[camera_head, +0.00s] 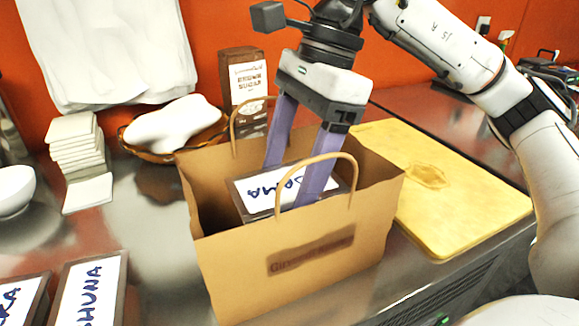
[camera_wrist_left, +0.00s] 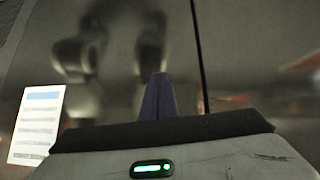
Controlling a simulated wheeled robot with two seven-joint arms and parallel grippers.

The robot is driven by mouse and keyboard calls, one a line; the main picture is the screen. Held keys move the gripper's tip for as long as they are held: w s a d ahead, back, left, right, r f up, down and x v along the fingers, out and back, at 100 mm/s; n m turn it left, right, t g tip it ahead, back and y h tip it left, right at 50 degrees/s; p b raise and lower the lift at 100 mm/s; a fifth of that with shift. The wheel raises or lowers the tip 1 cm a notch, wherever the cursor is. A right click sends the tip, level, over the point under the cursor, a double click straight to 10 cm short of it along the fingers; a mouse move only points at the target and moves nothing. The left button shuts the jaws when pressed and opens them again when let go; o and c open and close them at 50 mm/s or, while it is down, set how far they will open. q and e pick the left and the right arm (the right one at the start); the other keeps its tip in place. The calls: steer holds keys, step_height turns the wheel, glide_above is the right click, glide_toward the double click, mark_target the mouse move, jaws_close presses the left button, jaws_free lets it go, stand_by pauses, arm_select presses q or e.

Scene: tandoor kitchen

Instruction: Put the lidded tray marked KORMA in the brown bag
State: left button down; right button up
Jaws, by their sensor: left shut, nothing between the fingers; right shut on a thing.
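The brown bag (camera_head: 230,275) stands open and upright on the steel counter, its two handles raised. A dark tray with a white label (camera_head: 258,190) is inside the bag mouth, its top below the rim. Its blue lettering looks upside down and is partly hidden by a handle and a finger, so I cannot read the whole word. My right gripper (camera_head: 292,183) reaches down into the bag with its purple fingers shut on this tray. The tray's underside is hidden by the bag. My left gripper (camera_wrist_left: 157,97) is shut and empty in the left wrist view, before a dark, reflective surface.
A yellow cutting board (camera_head: 460,205) is right of the bag. A basket (camera_head: 150,152), a brown sugar packet (camera_head: 245,85) and stacked white pieces (camera_head: 78,145) stand behind.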

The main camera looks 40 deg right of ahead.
step_height(320, 180, down, 4)
steer(key=b, duration=0.3)
steer(key=shift+f, duration=0.25)
steer(key=shift+f+b, duration=0.4)
steer(key=shift+b, duration=0.05)
steer(key=shift+f, duration=0.15)
steer(key=o, duration=1.6)
steer(key=shift+c, duration=0.2)
